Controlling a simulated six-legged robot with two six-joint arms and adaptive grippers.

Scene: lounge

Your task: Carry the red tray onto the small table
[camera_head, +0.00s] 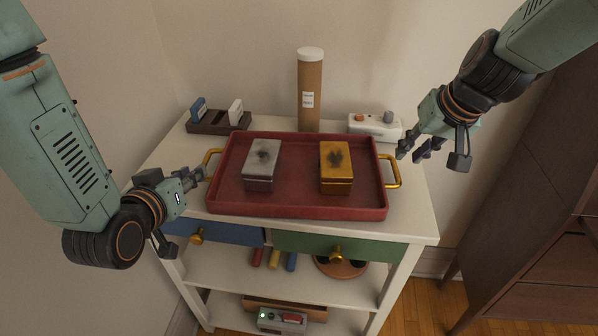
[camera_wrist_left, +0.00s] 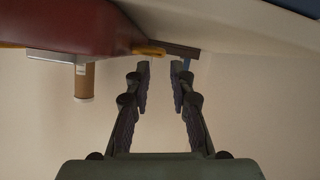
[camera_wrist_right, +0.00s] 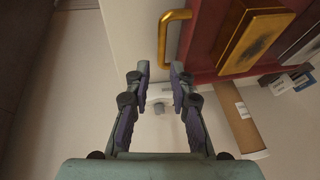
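The red tray (camera_head: 300,205) lies flat on a white stand (camera_head: 415,215), with a gold handle on each side. A grey box (camera_head: 261,165) and a gold box (camera_head: 336,168) sit on it. My left gripper (camera_head: 196,176) is open, its fingertips close to the left handle (camera_head: 208,160); the handle also shows by the fingertips in the left wrist view (camera_wrist_left: 150,51). I cannot tell whether they touch. My right gripper (camera_head: 430,155) is open and empty, above and right of the right handle (camera_head: 394,172). No separate small table can be made out.
Behind the tray stand a dark holder (camera_head: 218,127) with cards, a cardboard tube (camera_head: 310,90) and a white device (camera_head: 375,127) with knobs. The stand has blue (camera_head: 225,231) and green (camera_head: 300,243) drawers and lower shelves with objects. A dark wooden cabinet (camera_head: 535,190) is at right.

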